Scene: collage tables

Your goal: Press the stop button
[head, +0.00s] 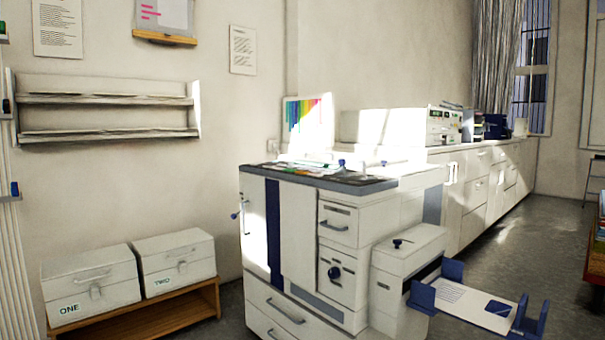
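A large white printing machine (295,240) with a dark blue vertical stripe stands in the middle of the head view. Its dark top (340,180) carries small coloured marks and a small blue knob (341,163). A dark round knob (334,272) sits on its front below a drawer handle. Another dark knob (398,243) stands on the lower white side unit (405,270). I cannot tell which part, if any, is the stop button; the marks on top are too small to read. My gripper is not in view.
A tray with blue guides (475,306) juts out at the lower right. Two white boxes marked ONE (90,285) and TWO (175,265) sit on a low wooden bench (170,317). A long white counter (490,185) runs along the back. Grey floor (535,235) is open at right.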

